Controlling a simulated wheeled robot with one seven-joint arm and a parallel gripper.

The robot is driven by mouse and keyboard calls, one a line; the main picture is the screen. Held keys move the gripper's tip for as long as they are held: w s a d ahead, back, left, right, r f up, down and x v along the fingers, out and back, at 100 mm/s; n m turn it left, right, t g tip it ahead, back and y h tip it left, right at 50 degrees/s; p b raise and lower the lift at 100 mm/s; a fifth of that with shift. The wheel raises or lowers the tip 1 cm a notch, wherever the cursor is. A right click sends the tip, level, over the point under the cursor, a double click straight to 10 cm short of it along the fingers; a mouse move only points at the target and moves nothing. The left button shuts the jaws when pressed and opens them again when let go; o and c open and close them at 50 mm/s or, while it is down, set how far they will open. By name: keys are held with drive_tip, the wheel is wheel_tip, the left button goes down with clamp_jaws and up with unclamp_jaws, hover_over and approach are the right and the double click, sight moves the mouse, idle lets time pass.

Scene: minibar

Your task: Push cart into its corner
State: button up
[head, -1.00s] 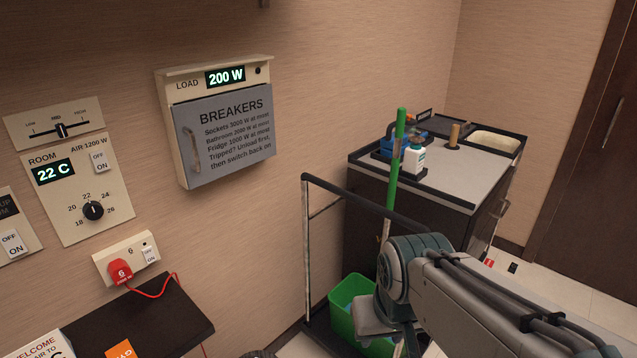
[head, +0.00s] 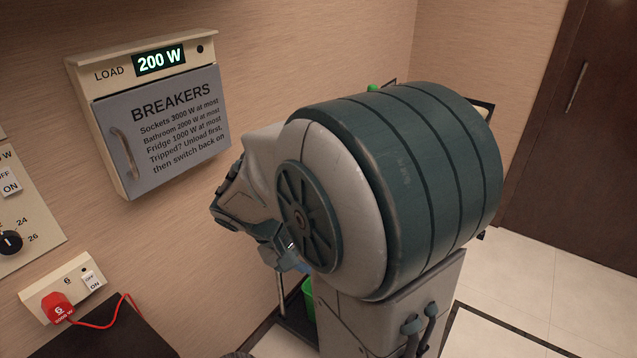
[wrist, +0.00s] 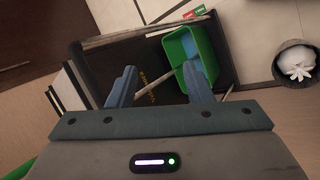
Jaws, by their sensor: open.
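The cart (head: 298,322) is mostly hidden behind my raised arm in the head view; only bits of its dark base and top edge show. Its green bucket (head: 308,298) shows low beside my arm. In the wrist view the cart's dark base (wrist: 225,55) lies beyond my gripper (wrist: 160,87), with the green and blue bucket (wrist: 203,48) on it. My gripper is open, with its two blue fingers apart. A thin pale pole (wrist: 155,89) crosses the view between the fingers; I cannot tell whether it touches them.
The breaker box (head: 160,120) and a red plug (head: 57,308) with its cord are on the left wall. A dark door (head: 575,130) stands at right, with clear tiled floor (head: 530,285) before it. A round bin (wrist: 297,75) stands right in the wrist view.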

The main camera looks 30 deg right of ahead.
drive_tip(key=w+d+n+t+h, duration=0.2)
drive_tip(key=w+d+h, duration=0.4)
drive_tip(key=w+h, duration=0.45)
drive_tip(key=w+d+f+y+p, duration=0.1)
drive_tip(key=w+d+f+p, duration=0.1)
drive_tip(key=d, duration=1.1)
drive_tip(key=shift+d+f+y+p, duration=0.3)
drive_tip(key=shift+d+f+y, duration=0.05)
drive_tip(key=shift+f, duration=0.05)
clamp_jaws()
